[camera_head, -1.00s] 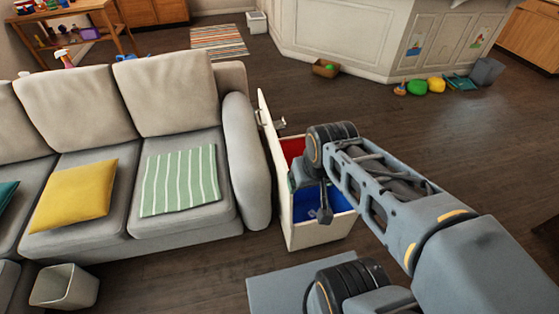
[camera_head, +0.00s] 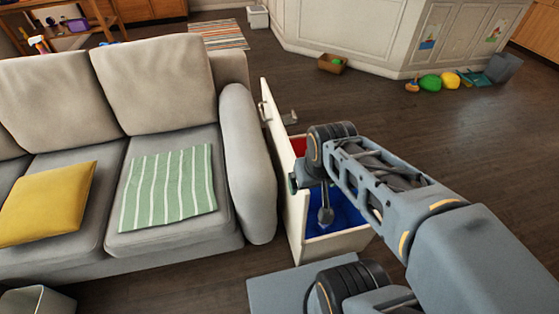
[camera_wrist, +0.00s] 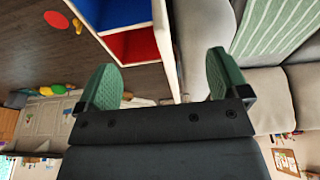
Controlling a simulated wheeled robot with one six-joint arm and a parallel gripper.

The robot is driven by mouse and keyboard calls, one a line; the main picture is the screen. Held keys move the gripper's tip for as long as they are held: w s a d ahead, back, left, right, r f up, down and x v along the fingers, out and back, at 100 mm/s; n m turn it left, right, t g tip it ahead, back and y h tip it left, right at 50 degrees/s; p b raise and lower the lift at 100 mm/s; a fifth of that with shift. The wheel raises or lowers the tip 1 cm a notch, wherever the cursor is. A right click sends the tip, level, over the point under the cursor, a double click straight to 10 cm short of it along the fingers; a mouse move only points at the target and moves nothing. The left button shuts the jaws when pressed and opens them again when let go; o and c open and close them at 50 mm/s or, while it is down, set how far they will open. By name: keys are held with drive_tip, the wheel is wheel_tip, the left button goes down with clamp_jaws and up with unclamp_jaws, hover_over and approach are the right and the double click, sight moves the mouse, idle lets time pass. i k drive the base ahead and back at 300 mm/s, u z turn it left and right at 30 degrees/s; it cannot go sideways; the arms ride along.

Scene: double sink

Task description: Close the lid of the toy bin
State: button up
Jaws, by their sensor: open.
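The toy bin (camera_head: 338,242) is a white box with red and blue inside, standing right of the sofa's arm. Its white lid (camera_head: 273,120) stands raised, nearly upright, on the sofa side. My gripper (camera_head: 294,183) is over the bin's opening in the head view, mostly hidden behind my own wrist. In the wrist view my gripper (camera_wrist: 160,80) has two green fingers spread wide with nothing between them. The bin's white wall (camera_wrist: 163,45) and its red and blue inside lie beyond the fingers there. I cannot tell whether a finger touches the lid.
The grey sofa (camera_head: 250,170) is close beside the lid on the left. A small waste bin (camera_head: 38,300) stands at lower left. A brown box (camera_head: 333,64) and several toys (camera_head: 430,82) lie by the white counter. The wooden floor right of the bin is open.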

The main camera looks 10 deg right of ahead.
sight(284, 158)
drive_tip(key=z, duration=0.15)
drive_tip(key=k, duration=0.4)
drive_tip(key=u, duration=1.55)
drive_tip(key=i, duration=1)
drive_tip(key=z, duration=0.65)
